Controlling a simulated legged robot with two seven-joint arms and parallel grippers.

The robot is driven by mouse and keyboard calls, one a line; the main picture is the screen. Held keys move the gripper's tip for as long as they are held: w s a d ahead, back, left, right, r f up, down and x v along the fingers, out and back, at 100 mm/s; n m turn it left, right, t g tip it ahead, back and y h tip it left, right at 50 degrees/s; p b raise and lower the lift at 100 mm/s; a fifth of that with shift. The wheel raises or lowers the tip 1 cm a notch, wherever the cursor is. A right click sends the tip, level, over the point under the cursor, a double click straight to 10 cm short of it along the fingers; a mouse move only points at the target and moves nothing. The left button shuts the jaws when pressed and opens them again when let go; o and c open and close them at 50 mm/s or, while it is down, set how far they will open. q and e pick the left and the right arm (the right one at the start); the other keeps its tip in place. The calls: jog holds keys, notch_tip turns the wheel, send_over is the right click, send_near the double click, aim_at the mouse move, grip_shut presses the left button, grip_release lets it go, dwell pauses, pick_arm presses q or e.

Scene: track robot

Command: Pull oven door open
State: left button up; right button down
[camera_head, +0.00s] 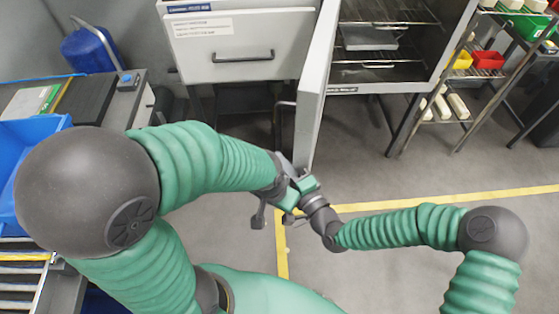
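The oven (345,90) stands at the top centre-right with its front open. Wire racks (385,20) and a metal tray (370,38) show inside. The grey oven door (312,110) is swung out toward me and seen nearly edge-on, left of the opening. My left gripper (274,211) is near the door's lower end, with dark finger parts pointing down. My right gripper (296,180) is close beside it, at the door's lower end. The two overlap, so I cannot tell whether either touches the door or holds anything.
A grey cabinet with a handled drawer (240,45) stands left of the door. A shelf rack (470,75) with colored bins is at the right. A blue crate (25,150) and workbench are at the left. The grey floor (380,170) with yellow lines is clear before the oven.

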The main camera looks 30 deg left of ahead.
pick_arm(q)
jog(key=shift+a, duration=0.25)
pick_arm(e)
jog(key=shift+a, duration=0.4)
